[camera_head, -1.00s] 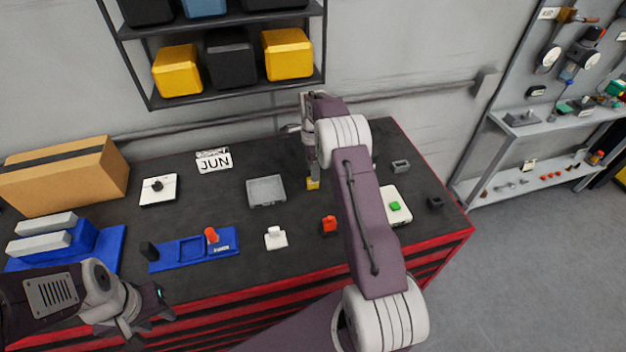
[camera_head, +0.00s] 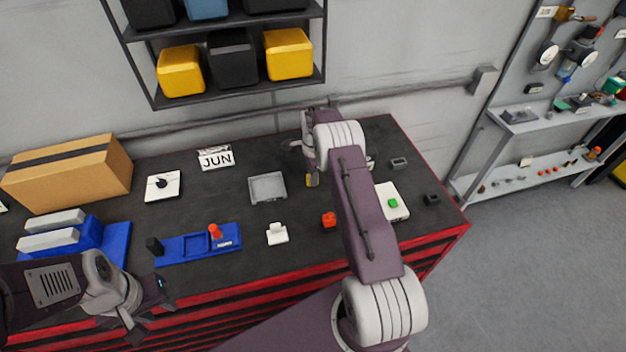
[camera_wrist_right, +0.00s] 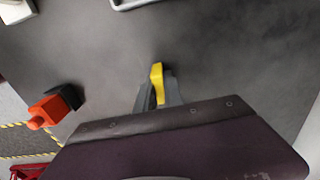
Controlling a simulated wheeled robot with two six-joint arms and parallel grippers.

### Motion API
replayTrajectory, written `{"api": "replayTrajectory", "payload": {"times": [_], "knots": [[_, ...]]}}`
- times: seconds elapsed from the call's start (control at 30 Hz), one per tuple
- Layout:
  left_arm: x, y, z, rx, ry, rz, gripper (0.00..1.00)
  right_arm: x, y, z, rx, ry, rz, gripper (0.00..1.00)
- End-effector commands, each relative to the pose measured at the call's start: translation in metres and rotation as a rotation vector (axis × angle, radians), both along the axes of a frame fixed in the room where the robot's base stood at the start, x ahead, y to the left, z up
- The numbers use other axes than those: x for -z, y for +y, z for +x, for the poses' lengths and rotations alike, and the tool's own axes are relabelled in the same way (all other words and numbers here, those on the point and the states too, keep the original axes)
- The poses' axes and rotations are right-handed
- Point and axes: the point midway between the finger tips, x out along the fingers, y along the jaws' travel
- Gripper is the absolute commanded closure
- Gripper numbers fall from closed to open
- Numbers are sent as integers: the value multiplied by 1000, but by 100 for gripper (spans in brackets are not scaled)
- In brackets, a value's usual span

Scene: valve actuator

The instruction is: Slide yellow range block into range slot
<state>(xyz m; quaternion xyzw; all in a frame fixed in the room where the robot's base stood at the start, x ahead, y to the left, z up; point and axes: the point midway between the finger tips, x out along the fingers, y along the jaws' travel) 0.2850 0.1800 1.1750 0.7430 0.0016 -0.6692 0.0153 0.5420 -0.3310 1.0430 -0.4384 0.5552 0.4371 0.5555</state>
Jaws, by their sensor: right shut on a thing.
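The yellow block (camera_head: 312,180) is at the tip of my right gripper (camera_head: 311,172), over the dark bench top. In the right wrist view the yellow block (camera_wrist_right: 157,80) stands between the two grey fingers of the right gripper (camera_wrist_right: 158,92), which is shut on it. I cannot tell whether the block touches the bench. A blue base (camera_head: 180,250) with a recess and a red knob (camera_head: 214,231) lies at the front left. I cannot tell which opening is the range slot. My left gripper (camera_head: 148,308) is at the lower left, apart from the block; its opening is unclear.
A white box with a green button (camera_head: 393,203) is at right.

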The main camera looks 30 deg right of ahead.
Motion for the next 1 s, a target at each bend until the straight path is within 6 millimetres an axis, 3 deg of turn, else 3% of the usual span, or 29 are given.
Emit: {"api": "replayTrajectory", "payload": {"times": [0.27, 0.43, 0.8, 1.0], "knots": [[6, 0, 0, 0, 0, 0, 64, -7, 0, 1, 0, -2, 0, 100], [25, 0, 0, 0, 0, 0, 64, -34, 0, 2, 0, -7, -2, 100], [60, 0, 0, 0, 0, 0, 64, -88, -32, -79, 3, -4, -2, 100], [67, 0, 0, 0, 0, 0, 64, -106, -41, -104, 2, -1, 0, 100]]}}
